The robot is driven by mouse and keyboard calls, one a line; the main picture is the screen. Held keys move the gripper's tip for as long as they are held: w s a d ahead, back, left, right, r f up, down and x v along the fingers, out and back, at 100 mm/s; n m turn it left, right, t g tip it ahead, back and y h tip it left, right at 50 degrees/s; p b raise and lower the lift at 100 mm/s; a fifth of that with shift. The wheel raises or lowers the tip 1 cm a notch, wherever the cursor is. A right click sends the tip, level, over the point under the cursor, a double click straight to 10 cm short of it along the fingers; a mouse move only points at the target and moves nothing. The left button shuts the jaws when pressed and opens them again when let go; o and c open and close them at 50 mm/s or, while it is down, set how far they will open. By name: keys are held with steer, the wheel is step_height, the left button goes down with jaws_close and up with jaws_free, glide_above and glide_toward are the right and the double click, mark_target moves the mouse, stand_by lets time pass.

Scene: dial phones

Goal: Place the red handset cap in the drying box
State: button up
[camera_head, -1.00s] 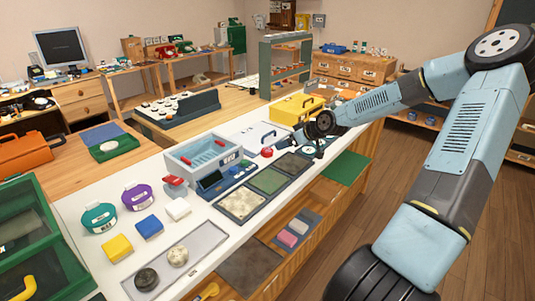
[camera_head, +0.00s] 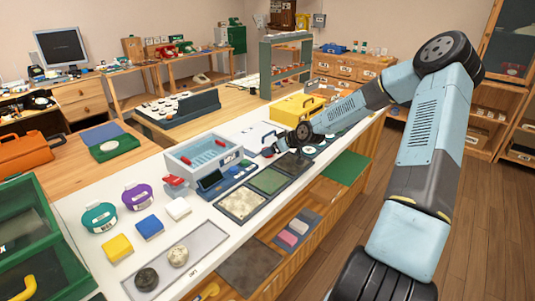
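A small red round piece (camera_head: 267,153), which looks like the red handset cap, is on the white bench top right of a grey-blue open box (camera_head: 187,172). My gripper (camera_head: 274,148) is low over the bench, right at this red piece and partly covering it. The fingers are too small and dark to show whether they are open or closed on it.
A dark tray with blue parts (camera_head: 212,181) stands before the box. Textured mats (camera_head: 241,204) line the bench's front edge. A yellow case (camera_head: 297,107) stands behind my arm. Teal (camera_head: 100,217) and purple (camera_head: 138,197) round containers stand left.

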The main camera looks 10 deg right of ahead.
steer(key=shift+x, duration=1.25)
steer(key=c, duration=1.2)
steer(key=shift+r, duration=0.1)
